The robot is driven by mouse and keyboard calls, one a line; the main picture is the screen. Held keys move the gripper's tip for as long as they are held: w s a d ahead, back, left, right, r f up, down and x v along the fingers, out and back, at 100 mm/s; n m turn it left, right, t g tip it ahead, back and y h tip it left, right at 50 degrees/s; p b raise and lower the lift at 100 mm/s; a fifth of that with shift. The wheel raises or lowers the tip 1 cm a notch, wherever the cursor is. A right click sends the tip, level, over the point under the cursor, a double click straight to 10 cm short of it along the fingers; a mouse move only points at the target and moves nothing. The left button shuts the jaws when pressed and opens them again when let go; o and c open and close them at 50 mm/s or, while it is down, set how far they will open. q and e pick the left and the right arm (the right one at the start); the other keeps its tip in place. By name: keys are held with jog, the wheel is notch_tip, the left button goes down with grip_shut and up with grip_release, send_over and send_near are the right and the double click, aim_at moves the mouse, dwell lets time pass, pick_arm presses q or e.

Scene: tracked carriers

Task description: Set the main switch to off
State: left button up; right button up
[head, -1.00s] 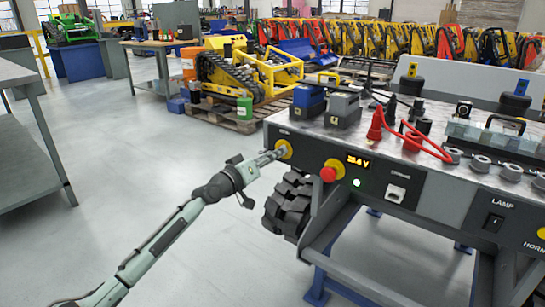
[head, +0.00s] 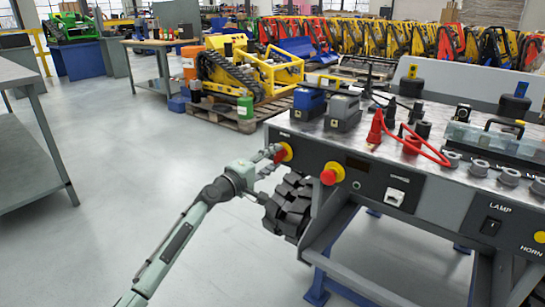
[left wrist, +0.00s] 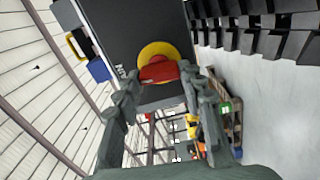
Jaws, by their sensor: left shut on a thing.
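The main switch (head: 283,152) is a red handle on a round yellow plate at the left end of the dark front panel. In the left wrist view the red handle (left wrist: 160,72) lies crosswise on its yellow plate. My left gripper (head: 268,153) is at the switch, and its fingers (left wrist: 161,80) stand on both sides of the handle, shut on it. The voltage display (head: 357,163) is dark and the small round lamp (head: 356,185) beside it is unlit. My right gripper is not in view.
A red emergency button (head: 331,173) on a yellow collar sticks out just right of the switch. A black rubber track (head: 289,207) hangs below the panel. Red cables (head: 425,147) and battery blocks (head: 342,112) sit on top. The floor to the left is clear.

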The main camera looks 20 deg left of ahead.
pick_arm(q)
jog(key=shift+n, duration=0.6)
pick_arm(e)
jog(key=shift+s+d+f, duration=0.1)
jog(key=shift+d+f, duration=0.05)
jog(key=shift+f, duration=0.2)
pick_arm(q)
jog(key=o, duration=1.2)
jog(key=shift+c, duration=0.2)
jog(key=v, duration=1.2)
